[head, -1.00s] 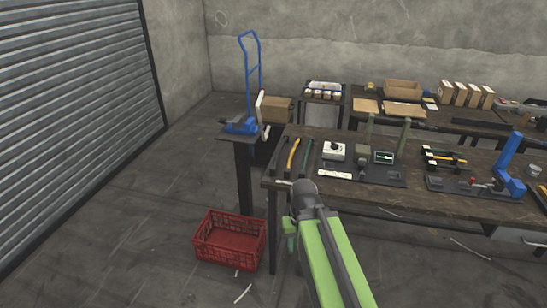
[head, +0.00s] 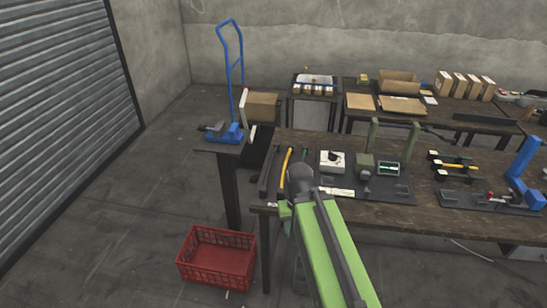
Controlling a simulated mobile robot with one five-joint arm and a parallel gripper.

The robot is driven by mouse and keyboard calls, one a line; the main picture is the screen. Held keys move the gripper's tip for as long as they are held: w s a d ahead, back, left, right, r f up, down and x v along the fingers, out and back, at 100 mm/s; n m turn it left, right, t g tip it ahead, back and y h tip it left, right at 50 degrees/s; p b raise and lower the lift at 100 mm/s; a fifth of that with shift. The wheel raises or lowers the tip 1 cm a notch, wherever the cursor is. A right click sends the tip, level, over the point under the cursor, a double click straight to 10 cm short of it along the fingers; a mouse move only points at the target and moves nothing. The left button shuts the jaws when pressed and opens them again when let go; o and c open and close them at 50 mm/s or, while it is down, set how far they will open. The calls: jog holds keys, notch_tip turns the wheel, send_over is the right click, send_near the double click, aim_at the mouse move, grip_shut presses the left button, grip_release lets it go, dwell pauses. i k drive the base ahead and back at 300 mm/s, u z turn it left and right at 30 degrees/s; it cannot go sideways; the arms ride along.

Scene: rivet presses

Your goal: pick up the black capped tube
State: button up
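A long, dark tube-like object (head: 269,172) lies at the left end of the wooden workbench (head: 450,222), left of a yellow-handled tool. It may be the black capped tube, but its cap cannot be made out at this size. My green arm reaches up from the bottom centre and ends in view at a dark rounded joint, over the bench's front edge, just right of and nearer than the dark object.
A red crate (head: 217,258) stands on the floor left of the bench. A blue vise (head: 226,133) sits on a stand at the bench's left. A white box (head: 332,161), press fixtures and a blue press (head: 523,170) occupy the bench. Floor at left is clear.

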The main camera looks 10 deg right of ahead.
aim_at(262, 189)
jog(key=u, duration=0.05)
jog(key=i, duration=0.15)
jog(key=u, duration=0.05)
jog(key=k, duration=0.15)
jog(key=u, duration=3.05)
jog(key=k, duration=1.2)
jog(key=z, duration=1.5)
jog(key=i, duration=1.7)
jog(key=u, duration=0.15)
